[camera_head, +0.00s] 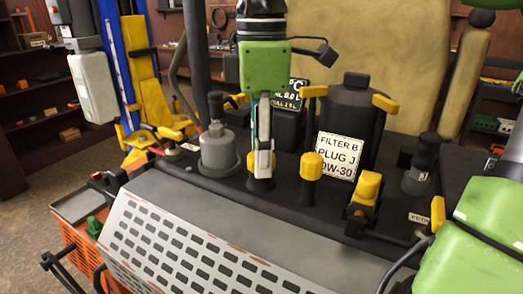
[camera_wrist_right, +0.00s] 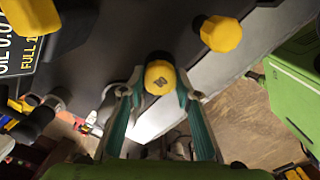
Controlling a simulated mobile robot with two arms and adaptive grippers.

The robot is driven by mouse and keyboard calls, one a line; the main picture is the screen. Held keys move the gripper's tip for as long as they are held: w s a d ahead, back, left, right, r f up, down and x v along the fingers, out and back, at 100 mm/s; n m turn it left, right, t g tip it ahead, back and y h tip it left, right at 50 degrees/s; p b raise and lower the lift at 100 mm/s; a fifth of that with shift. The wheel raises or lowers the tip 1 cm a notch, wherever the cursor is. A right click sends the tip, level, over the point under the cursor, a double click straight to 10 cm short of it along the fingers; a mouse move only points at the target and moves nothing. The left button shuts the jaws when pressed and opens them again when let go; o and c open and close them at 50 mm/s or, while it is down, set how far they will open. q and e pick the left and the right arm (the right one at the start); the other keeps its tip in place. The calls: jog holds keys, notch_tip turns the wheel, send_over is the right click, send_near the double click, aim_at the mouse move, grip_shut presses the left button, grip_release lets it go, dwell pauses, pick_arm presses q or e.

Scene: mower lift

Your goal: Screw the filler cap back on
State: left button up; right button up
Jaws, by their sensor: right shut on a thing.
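The yellow filler cap (camera_head: 262,159) is between the fingertips of my right gripper (camera_head: 263,166), which is shut on it. In the right wrist view the same round cap (camera_wrist_right: 159,77) shows between the two teal-edged fingers (camera_wrist_right: 158,88). A dark stub shows just below the cap in the head view; the fingers partly hide this spot, so I cannot tell whether the cap is seated or its thread engaged. My left gripper is not in view.
A second yellow cap (camera_head: 312,165) on a dark stub stands close to the right. A grey domed part (camera_head: 218,150) stands close to the left. A white label (camera_head: 339,157) is behind. The perforated grey cover (camera_head: 190,240) lies in front.

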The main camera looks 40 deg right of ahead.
jog(key=shift+s+f, duration=0.1)
jog(key=shift+m, duration=1.4)
jog(key=o, duration=1.2)
